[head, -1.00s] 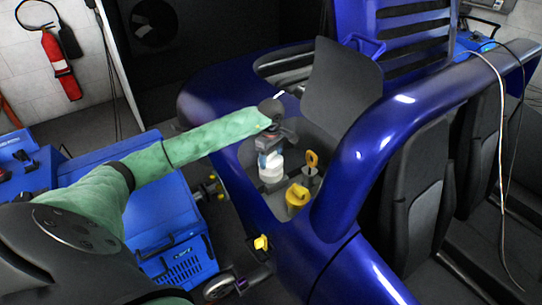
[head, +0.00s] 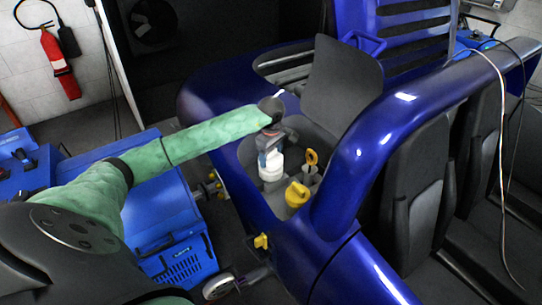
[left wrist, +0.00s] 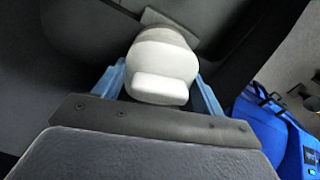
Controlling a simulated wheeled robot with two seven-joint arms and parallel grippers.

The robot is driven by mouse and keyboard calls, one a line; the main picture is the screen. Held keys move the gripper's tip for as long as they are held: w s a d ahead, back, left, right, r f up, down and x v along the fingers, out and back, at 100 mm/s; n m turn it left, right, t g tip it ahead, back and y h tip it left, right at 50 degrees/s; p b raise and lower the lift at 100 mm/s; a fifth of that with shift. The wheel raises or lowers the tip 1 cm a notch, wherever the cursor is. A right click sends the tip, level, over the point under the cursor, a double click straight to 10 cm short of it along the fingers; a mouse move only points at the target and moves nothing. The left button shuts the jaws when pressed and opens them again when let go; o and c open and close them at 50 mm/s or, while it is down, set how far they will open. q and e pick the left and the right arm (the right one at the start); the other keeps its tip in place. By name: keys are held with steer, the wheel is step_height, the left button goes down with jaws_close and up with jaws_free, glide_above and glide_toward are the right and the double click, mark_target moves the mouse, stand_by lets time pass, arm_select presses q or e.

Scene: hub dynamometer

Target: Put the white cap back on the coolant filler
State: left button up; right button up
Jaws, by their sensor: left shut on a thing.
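My left gripper (head: 269,146) points down into the open bay at the front of the blue vehicle. It is shut on the white cap (left wrist: 160,62), which sits between the blue fingertips in the left wrist view. In the head view the white coolant filler (head: 271,172) stands directly below the gripper. The cap and the filler's white top run together there, so I cannot tell whether they touch or how well the cap is seated. The filler's mouth is hidden. My right gripper is not in view.
A dark raised panel (head: 342,85) rises behind the bay. The blue bodywork (head: 225,95) rims the bay. A blue case (head: 165,215) stands at left.

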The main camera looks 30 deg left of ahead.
arm_select(q)
steer(key=shift+b, duration=0.3)
stand_by(0.5)
steer(key=shift+f+b, duration=0.45)
steer(key=shift+f, duration=0.15)
stand_by(0.4)
steer(key=o, duration=0.7)
steer(key=shift+r, duration=0.2)
steer(key=shift+r+p, duration=1.7)
steer(key=shift+r, duration=3.65)
